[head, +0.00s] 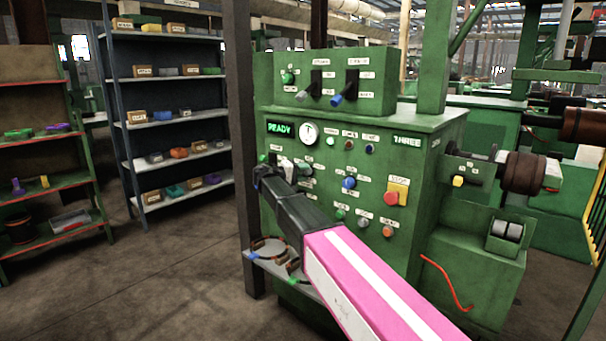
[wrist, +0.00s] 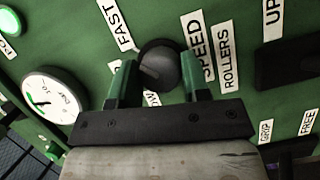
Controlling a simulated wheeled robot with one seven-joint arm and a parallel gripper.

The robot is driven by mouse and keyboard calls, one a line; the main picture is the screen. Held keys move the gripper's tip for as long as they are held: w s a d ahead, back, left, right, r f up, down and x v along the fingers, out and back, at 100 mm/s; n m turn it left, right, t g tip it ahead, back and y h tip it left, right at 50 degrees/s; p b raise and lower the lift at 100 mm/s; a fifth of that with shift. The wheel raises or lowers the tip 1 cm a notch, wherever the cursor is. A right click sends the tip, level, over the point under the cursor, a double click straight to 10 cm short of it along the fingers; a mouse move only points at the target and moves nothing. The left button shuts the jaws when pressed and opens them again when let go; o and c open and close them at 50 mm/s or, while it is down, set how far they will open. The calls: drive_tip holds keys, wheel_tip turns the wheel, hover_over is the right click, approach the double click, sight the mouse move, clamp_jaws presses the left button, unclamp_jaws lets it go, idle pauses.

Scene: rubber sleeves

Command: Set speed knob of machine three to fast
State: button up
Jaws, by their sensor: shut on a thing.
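Machine three (head: 420,185) is the green cabinet labelled THREE, with a lit READY display. In the wrist view the grey round speed knob (wrist: 160,68) sits beside the SPEED and ROLLERS labels. The FAST label is at its upper left, and a partly hidden label ending in "OW" is below it. My gripper (wrist: 157,75) has its two green fingers on either side of the knob, shut on it. I cannot make out clearly where the knob points. In the head view my gripper (head: 262,174) is at the left of the panel, and my arm hides part of the panel there.
Around the knob are a dial gauge (head: 309,133), a blue knob (head: 348,183), a red stop button (head: 391,198) and two levers on the upper box. A dark post (head: 240,130) stands close at the left. Shelves (head: 165,125) stand further left, with clear floor before them.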

drive_tip(key=shift+f, duration=0.1)
drive_tip(key=o, duration=0.9)
drive_tip(key=v, duration=1)
drive_tip(key=shift+s+a, duration=0.2)
drive_tip(key=shift+a, duration=0.2)
